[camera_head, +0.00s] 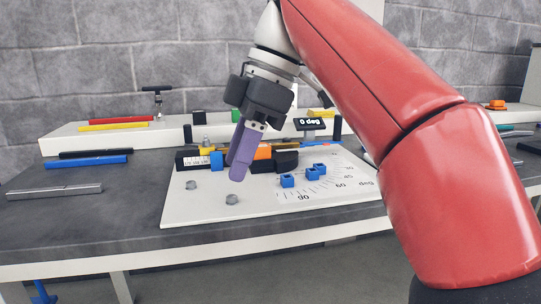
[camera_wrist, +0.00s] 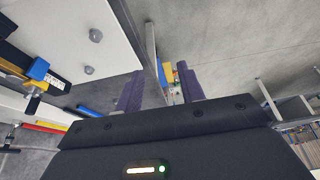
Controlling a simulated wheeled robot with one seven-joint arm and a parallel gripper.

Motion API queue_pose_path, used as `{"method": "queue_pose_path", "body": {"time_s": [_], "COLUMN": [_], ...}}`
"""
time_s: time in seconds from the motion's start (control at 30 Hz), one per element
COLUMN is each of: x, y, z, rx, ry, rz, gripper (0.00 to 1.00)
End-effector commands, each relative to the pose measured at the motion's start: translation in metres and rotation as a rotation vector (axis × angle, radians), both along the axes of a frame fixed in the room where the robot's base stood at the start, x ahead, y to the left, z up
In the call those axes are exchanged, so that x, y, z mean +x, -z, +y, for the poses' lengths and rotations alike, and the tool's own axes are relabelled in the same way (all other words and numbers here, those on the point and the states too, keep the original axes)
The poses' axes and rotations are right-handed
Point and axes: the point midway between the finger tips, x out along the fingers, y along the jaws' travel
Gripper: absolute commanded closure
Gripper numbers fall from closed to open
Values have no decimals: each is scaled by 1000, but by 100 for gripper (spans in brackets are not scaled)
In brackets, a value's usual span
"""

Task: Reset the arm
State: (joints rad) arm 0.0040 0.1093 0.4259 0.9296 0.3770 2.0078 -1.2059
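My gripper (camera_head: 240,163) has purple fingers and hangs above the white board (camera_head: 205,215) on the grey bench, pointing downward at a slight tilt. In the wrist view my gripper (camera_wrist: 159,78) shows its two fingers spread apart with nothing held between them. My red arm reaches in from the right of the head view and covers part of the bench. Whether the fingertips touch anything on the board cannot be told, though they look clear of it in the wrist view.
Blue blocks (camera_head: 313,173) and grey bolts (camera_head: 232,199) are on the board. Behind my gripper are a black block (camera_head: 286,161) and a "0 deg" display (camera_head: 310,124). A grey bar (camera_head: 54,191) and a blue bar (camera_head: 100,161) lie left. The bench's front left is clear.

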Motion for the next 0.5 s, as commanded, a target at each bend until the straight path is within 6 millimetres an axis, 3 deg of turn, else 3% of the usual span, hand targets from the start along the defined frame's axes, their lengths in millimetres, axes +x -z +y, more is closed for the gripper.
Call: {"method": "queue_pose_path", "body": {"time_s": [0.5], "x": [-4], "y": [41], "z": [-15], "rx": [-76], "ry": [385], "rz": [-2], "gripper": [61]}}
